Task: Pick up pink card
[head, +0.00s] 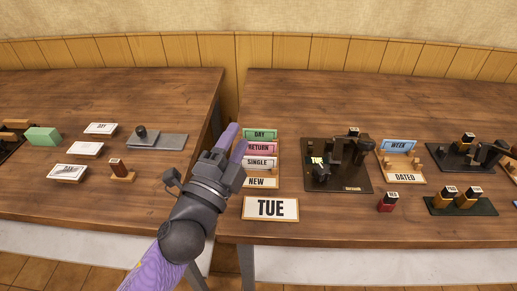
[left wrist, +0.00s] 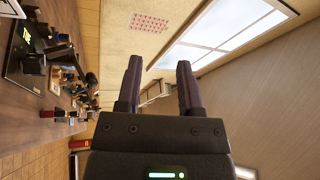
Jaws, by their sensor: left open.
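The pink card (head: 261,148) stands in a rack on the right table in the head view, labelled RETURN, between the green DAY card (head: 261,134) and the white SINGLE card (head: 260,162). My left gripper (head: 234,138) is open and empty, just left of the card rack, with its purple fingers pointing away from me. In the left wrist view the two fingers (left wrist: 160,82) are spread with nothing between them. The pink card cannot be made out in that view. My right gripper is not in view.
A dark cam press (head: 355,183) is right of the rack. A DATED holder (head: 408,178) stands beyond it. A gap separates the two tables. The left table (head: 60,98) holds loose card stacks.

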